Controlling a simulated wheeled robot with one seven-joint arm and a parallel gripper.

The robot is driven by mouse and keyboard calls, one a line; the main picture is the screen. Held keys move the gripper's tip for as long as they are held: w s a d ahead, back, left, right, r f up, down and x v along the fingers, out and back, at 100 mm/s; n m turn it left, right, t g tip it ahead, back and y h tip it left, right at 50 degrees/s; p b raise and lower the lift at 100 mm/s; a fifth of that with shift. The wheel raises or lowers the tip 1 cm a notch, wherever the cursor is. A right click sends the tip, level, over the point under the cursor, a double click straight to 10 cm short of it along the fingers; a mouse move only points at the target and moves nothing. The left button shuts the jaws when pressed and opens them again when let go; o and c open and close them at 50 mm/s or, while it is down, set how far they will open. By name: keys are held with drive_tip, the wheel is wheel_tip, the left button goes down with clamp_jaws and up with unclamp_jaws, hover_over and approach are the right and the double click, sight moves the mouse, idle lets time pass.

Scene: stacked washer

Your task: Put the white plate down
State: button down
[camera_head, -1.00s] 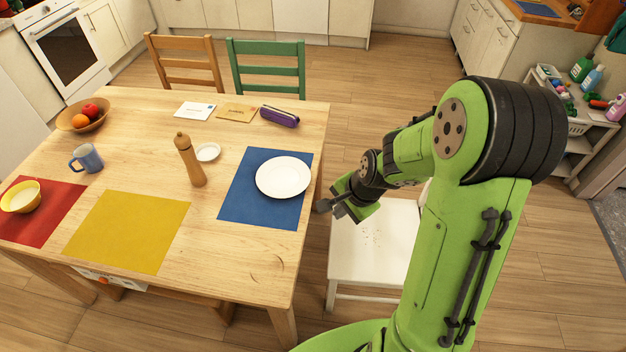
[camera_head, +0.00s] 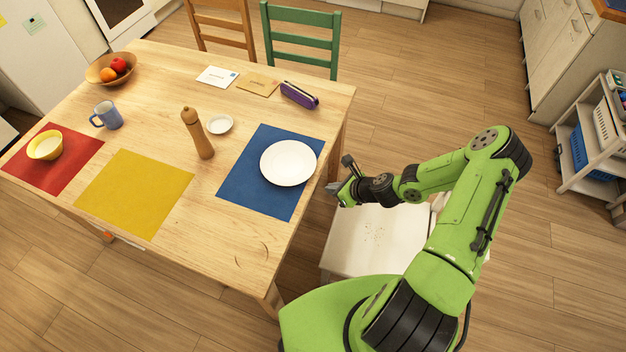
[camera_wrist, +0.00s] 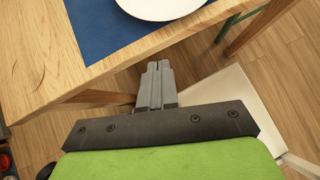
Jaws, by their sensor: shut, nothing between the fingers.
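The white plate (camera_head: 288,163) lies flat on the blue placemat (camera_head: 250,190) near the table's right edge. In the wrist view the plate (camera_wrist: 160,6) shows at the top edge, partly cut off, on the blue mat (camera_wrist: 100,30). My gripper (camera_head: 334,190) is just off the right edge of the table, apart from the plate. In the wrist view its fingers (camera_wrist: 157,68) are together with nothing between them, pointing toward the table edge.
The wooden table (camera_head: 220,250) also holds a pepper mill (camera_head: 198,133), a small white dish (camera_head: 219,124), a purple case (camera_head: 299,95), a yellow placemat (camera_head: 135,192) and a mug (camera_head: 107,115). A white chair (camera_head: 370,240) stands below my arm. A green chair (camera_head: 302,42) is behind the table.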

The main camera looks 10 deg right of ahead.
sight(293, 174)
drive_tip(key=x, duration=0.6)
drive_tip(key=shift+w+d+f+b, duration=0.1)
drive_tip(key=shift+f+b, duration=0.05)
drive_tip(key=shift+b, duration=0.2)
drive_tip(key=w+a, duration=0.2)
drive_tip(key=shift+w+a, duration=0.1)
drive_tip(key=shift+w, duration=0.25)
drive_tip(key=shift+w+a, duration=0.1)
drive_tip(key=w+a, duration=0.1)
drive_tip(key=w, duration=0.1)
drive_tip(key=w+a, duration=0.2)
drive_tip(key=shift+a, duration=0.1)
